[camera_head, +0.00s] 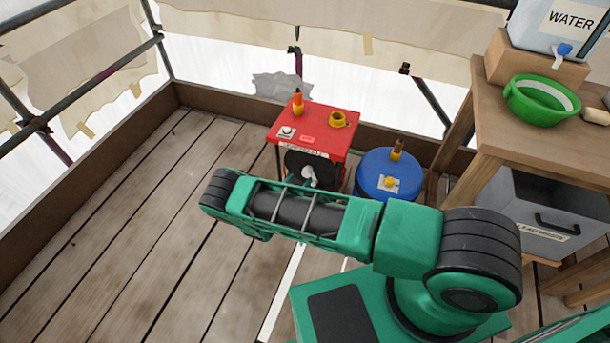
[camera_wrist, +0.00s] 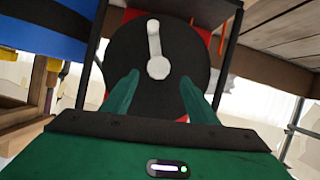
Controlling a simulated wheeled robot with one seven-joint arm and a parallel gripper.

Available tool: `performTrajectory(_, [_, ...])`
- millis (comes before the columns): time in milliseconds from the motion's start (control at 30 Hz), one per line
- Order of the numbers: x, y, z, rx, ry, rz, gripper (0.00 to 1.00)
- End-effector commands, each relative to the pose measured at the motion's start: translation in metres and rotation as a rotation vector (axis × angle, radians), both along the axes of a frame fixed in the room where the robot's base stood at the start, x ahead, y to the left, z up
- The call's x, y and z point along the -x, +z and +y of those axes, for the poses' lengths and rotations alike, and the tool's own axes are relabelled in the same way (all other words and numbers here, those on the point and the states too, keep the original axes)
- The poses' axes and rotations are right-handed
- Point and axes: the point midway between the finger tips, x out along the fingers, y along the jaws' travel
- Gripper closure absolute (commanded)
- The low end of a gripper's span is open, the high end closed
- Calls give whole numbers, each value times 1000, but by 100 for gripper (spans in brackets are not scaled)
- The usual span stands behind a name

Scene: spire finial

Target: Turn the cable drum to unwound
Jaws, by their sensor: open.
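The cable drum is a black disc (camera_head: 297,163) under the front edge of a red-topped stand, with a pale crank (camera_head: 308,172) on its face. In the wrist view the drum (camera_wrist: 125,55) fills the middle, and its crank (camera_wrist: 154,40) runs from a round hub up to a knob near the disc's upper edge. My gripper (camera_wrist: 159,77) is open and empty, its two green fingers apart on either side of the hub in the picture. Whether they touch the drum I cannot tell.
A wooden bench (camera_head: 487,132) with a green bowl (camera_head: 520,108) is further right. The plank floor (camera_head: 130,210) is clear on the left.

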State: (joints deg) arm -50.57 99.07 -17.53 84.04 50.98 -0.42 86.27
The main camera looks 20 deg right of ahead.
Motion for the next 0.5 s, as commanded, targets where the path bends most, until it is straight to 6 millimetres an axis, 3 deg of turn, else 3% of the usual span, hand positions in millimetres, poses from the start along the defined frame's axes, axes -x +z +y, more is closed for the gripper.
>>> performTrajectory(200, [-27, -14, -26, 0, -6, 0, 47])
performTrajectory(500, [-45, -23, -41, 1, -6, 1, 47])
